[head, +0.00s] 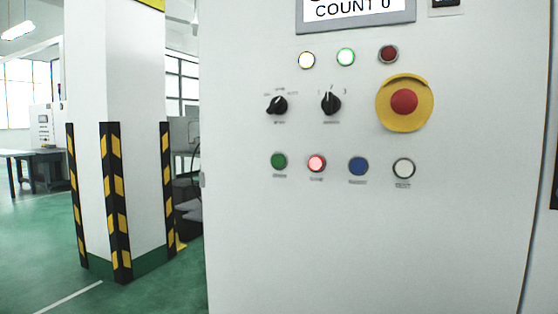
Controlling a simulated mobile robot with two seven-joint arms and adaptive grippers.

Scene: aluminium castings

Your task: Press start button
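A row of push buttons is on the pale grey control cabinet (370,245). From left to right they are a green button (279,161), a glowing red button (317,163), a blue button (358,166) and a white button (403,168). The small labels under them are too blurred to read surely, so I cannot tell which is marked start. Neither of my grippers is in view.
A striped-guarded pillar (130,140) stands left.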

